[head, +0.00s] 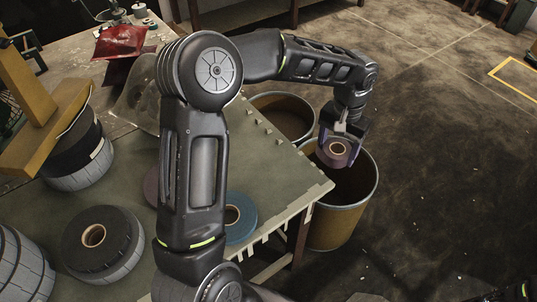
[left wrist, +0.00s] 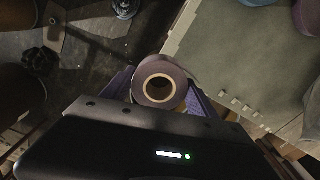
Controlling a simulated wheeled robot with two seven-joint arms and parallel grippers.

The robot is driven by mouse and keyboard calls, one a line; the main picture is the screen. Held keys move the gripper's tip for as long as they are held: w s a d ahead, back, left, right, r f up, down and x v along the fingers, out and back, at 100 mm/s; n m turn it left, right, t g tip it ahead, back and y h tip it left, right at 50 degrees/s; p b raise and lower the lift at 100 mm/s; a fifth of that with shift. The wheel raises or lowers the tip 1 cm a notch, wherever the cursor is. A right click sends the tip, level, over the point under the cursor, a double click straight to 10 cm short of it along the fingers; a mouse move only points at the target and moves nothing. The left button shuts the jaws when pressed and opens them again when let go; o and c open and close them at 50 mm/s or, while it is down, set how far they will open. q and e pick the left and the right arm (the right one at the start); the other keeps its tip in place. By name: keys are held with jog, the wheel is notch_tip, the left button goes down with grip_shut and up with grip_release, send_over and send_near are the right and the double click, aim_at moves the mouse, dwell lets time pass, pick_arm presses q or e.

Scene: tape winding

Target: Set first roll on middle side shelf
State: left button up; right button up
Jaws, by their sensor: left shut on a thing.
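A purple-grey tape roll (head: 331,159) with a pale cardboard core is held by my left gripper (head: 337,150). The gripper is shut on it, with a purple finger on either side. The roll hangs above the mouth of a round brown bin (head: 335,227), just off the table's right edge. In the left wrist view the roll (left wrist: 158,69) sits between the two purple fingers, its core facing the camera. I cannot pick out the middle side shelf in either view.
The green-topped table (head: 285,185) carries a blue roll (head: 244,222), a large black roll (head: 117,232) and a partly hidden purple roll (head: 150,187). A second bin (head: 283,105) stands behind the first. Open dark floor (head: 440,180) lies to the right. My left arm hides part of the table.

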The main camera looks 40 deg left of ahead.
pick_arm(q)
jog(key=shift+s, duration=0.1)
jog(key=s+a+f+n+b, duration=0.2)
jog(key=a+f, duration=0.1)
jog(key=a, duration=0.4)
jog(key=s+a+f+n+b, duration=0.2)
jog(key=a+b, duration=0.1)
jog(key=a, duration=0.5)
jog(key=shift+s+f, duration=0.3)
jog(key=shift+f, duration=0.1)
jog(key=shift+f+p, duration=0.3)
jog(key=shift+f, duration=2.85)
jog(key=shift+f, duration=0.1)
